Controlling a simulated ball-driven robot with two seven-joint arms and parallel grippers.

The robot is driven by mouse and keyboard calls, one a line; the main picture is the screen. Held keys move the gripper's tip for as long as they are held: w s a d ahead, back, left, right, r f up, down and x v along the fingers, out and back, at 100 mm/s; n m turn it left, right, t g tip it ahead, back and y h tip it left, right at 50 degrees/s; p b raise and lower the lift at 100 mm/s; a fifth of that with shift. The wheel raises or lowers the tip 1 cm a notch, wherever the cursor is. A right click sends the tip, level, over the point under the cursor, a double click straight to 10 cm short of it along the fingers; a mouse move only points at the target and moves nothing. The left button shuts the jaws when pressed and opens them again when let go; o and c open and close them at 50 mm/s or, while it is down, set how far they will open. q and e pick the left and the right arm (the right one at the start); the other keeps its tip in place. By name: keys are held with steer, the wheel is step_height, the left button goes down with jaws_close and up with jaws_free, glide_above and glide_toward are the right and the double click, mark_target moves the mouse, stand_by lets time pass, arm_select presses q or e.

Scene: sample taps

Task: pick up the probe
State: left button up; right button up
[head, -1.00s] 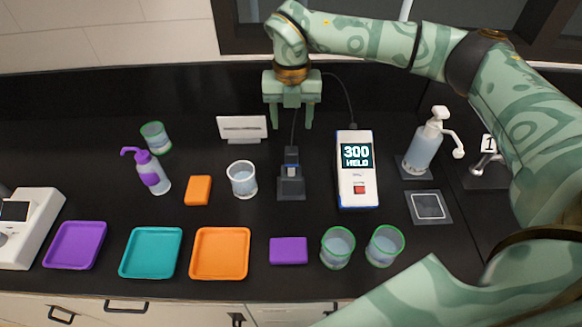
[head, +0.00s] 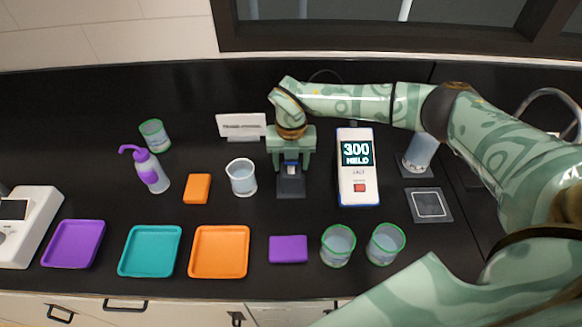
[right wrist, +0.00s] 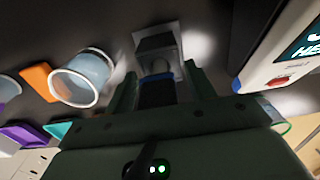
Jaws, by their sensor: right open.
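The probe (head: 291,167) stands in its dark holder (head: 291,188) on the black counter, left of the white meter (head: 357,168) that reads 300 HELD. My right gripper (head: 290,170) is open, its two fingers pointing down on either side of the probe. In the right wrist view, the dark probe (right wrist: 157,93) with a blue band lies between the open fingers. The wrist view does not show whether the fingers touch it. My left gripper is not in view.
A clear beaker (head: 241,177) stands just left of the holder. A white sign (head: 241,126) is behind it. Two green-rimmed cups (head: 338,245), a purple block (head: 288,249) and several coloured trays (head: 219,252) lie along the front. A pump bottle (head: 421,155) is partly behind my arm.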

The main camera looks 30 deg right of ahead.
steer(key=c, duration=1)
steer(key=shift+r, duration=0.15)
